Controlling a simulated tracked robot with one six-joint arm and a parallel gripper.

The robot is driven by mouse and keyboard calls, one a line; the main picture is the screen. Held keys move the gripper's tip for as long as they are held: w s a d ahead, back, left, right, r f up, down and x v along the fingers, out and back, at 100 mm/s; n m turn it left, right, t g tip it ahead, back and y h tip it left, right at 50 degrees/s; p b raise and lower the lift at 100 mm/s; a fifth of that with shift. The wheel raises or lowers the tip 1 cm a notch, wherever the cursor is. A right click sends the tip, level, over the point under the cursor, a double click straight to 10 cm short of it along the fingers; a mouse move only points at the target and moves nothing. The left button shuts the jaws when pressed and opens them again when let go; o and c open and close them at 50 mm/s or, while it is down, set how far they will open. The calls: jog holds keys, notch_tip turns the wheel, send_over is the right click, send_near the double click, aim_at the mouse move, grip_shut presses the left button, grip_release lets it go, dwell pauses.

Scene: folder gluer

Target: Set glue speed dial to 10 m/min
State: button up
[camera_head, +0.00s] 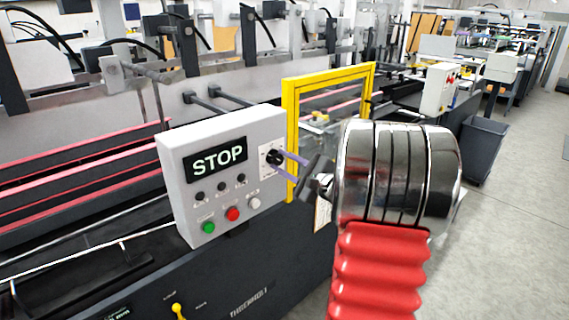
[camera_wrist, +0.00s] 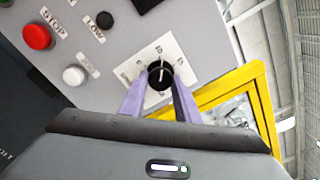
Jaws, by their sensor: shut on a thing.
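The glue speed dial (camera_wrist: 160,74) is a black round knob with a white pointer line on a white scale plate (camera_wrist: 128,70). In the wrist view the line points up, close to the "10" mark; the exact alignment is too small to tell. My gripper (camera_wrist: 159,84) has its two purple fingers shut on the dial, one at each side. In the head view the dial (camera_head: 273,157) is on the right of the grey control box (camera_head: 178,150), with the purple fingers of my gripper (camera_head: 281,160) reaching it from the right.
The box has a lit STOP display (camera_head: 217,162), a green button (camera_head: 208,228), a red button (camera_head: 233,214), a white button (camera_head: 254,202) and small black knobs. A yellow frame (camera_head: 291,120) stands close behind the dial. Open floor lies to the right, with a dark bin (camera_head: 482,150).

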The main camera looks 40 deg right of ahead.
jog(key=shift+n, duration=1)
jog(key=shift+a+f, duration=0.1)
jog(key=o, duration=1)
jog(key=shift+s, duration=0.1)
jog(key=shift+s, duration=0.65)
jog(key=s, duration=1.2)
jog(key=shift+s+d, duration=0.2)
jog(key=shift+d, duration=0.05)
